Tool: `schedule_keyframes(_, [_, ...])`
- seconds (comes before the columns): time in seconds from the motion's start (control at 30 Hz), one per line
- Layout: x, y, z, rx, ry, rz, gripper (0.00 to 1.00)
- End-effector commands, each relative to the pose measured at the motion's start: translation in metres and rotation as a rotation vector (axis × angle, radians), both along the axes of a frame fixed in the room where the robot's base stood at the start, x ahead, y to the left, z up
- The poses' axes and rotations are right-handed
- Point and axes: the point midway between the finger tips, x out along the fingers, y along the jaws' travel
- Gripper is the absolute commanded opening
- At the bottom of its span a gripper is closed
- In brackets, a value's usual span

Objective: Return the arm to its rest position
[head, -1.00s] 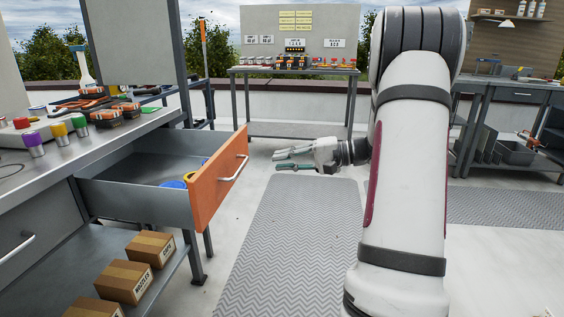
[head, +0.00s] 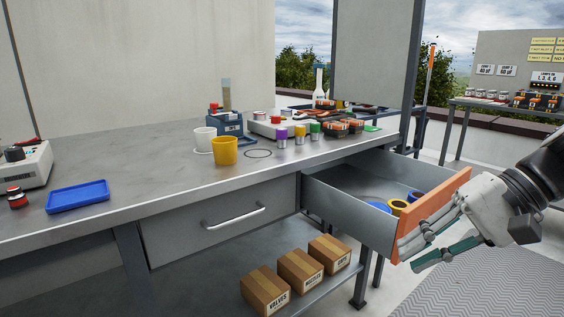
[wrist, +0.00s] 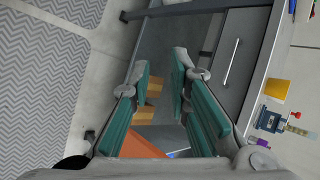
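My gripper (head: 420,250) is at the right of the head view, in front of the orange front (head: 440,208) of an open drawer. Its fingers point left and hide part of that front. In the wrist view my gripper (wrist: 160,72) has its two green-padded fingers apart, with nothing held between them. The orange drawer front (wrist: 140,146) shows low between the fingers there. I cannot tell whether the gripper touches the drawer. Most of my arm is outside the head view.
The open drawer (head: 345,207) juts from the workbench (head: 170,165) and holds blue and yellow rings. A closed drawer (head: 215,222) is left of it. Cardboard boxes (head: 300,268) stand on the shelf below. A yellow cup (head: 224,151) and blue tray (head: 78,196) are on top. Open floor lies at right.

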Motion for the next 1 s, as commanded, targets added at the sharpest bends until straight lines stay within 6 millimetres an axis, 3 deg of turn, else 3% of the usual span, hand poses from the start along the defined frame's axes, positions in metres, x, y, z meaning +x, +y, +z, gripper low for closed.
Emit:
schedule_keyframes(0.03, [-0.02,0.017,0.001,-0.057,0.017,0.051,0.17])
schedule_keyframes(0.2, [-0.086,0.048,-0.008,-0.26,0.076,0.182,0.17])
schedule_keyframes(0.4, [-0.152,0.051,-0.024,-0.502,0.083,0.286,0.17])
schedule_keyframes(0.5, [-0.173,0.045,-0.03,-0.597,0.067,0.312,0.17])
schedule_keyframes(0.8, [-0.21,0.022,-0.047,-0.811,-0.006,0.352,0.17])
schedule_keyframes(1.0, [-0.202,0.021,-0.016,-0.816,-0.024,0.342,0.17])
